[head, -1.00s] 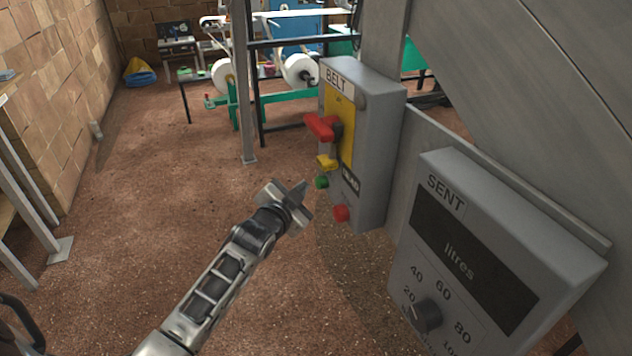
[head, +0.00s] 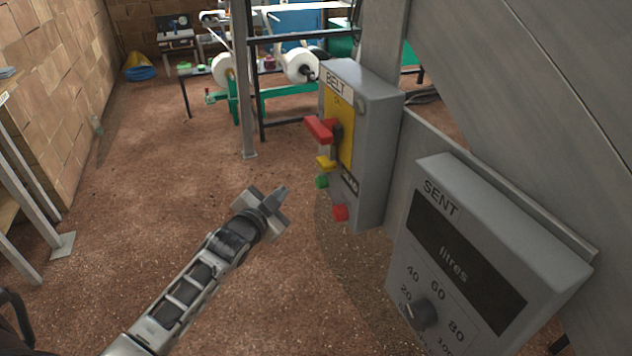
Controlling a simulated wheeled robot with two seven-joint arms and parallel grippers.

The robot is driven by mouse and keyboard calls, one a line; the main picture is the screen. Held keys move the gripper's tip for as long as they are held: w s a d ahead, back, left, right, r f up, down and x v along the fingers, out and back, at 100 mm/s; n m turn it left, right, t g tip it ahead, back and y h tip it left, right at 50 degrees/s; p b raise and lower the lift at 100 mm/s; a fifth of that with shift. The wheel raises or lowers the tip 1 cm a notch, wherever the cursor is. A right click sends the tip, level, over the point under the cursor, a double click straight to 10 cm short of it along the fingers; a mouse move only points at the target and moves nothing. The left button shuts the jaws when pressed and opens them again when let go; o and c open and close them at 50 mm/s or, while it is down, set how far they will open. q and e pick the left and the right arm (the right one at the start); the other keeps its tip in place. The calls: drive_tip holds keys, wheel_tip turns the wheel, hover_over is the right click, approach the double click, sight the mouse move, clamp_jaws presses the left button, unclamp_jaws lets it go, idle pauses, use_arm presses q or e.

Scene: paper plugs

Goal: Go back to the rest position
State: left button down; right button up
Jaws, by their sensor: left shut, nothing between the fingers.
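My left gripper (head: 276,198) is in the middle of the head view, shut and empty, in the air above the brown floor. It is apart from the grey BELT box (head: 372,150), to its left and lower than its red lever. The box has a red lever (head: 319,130), a yellow lever (head: 326,163), a green button (head: 321,181) and a red button (head: 340,213). My right gripper is not in view.
A grey SENT litres panel (head: 515,240) with a dial (head: 421,313) stands at the right. A grey post (head: 243,90) rises beyond the gripper. A machine with white rolls (head: 300,66) stands at the back. The floor (head: 150,190) to the left is clear.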

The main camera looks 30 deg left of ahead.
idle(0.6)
